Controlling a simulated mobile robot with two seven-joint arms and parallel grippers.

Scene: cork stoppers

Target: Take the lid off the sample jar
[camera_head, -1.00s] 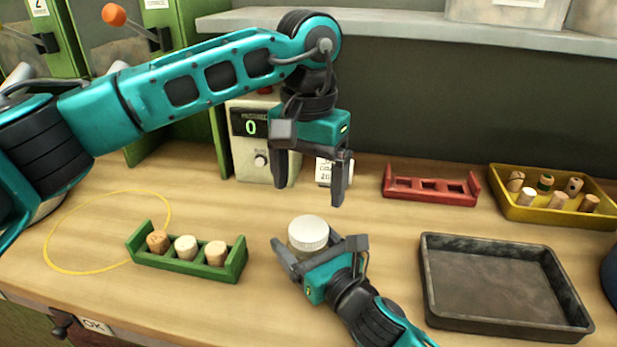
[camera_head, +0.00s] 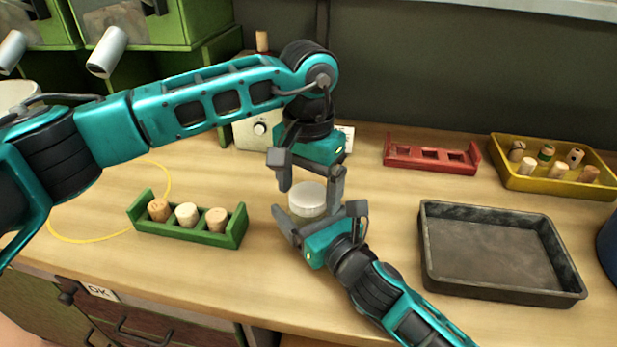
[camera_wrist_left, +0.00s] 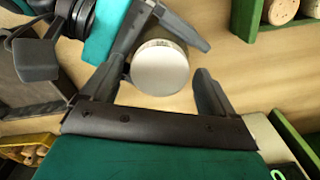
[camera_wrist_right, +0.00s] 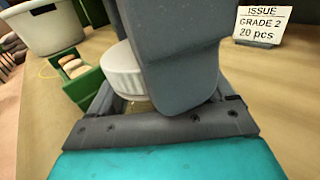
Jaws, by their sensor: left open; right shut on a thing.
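The sample jar has a round white lid (camera_head: 308,195) and stands on the bench, lid on. The lid shows from above in the left wrist view (camera_wrist_left: 160,67) and from the side in the right wrist view (camera_wrist_right: 124,68); a little of the jar body (camera_wrist_right: 140,106) shows below it. My right gripper (camera_head: 318,222) is shut on the jar below the lid, coming from the front. My left gripper (camera_head: 308,182) points down from above, open, its fingers apart on either side of the lid. I see a gap between the lid and at least one left finger.
A green rack (camera_head: 190,229) with three corks stands left of the jar. An empty dark tray (camera_head: 430,275) lies to the right. Behind are an empty red rack (camera_head: 430,165) and a yellow tray (camera_head: 520,182) of corks. A card (camera_wrist_right: 262,24) stands behind the jar.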

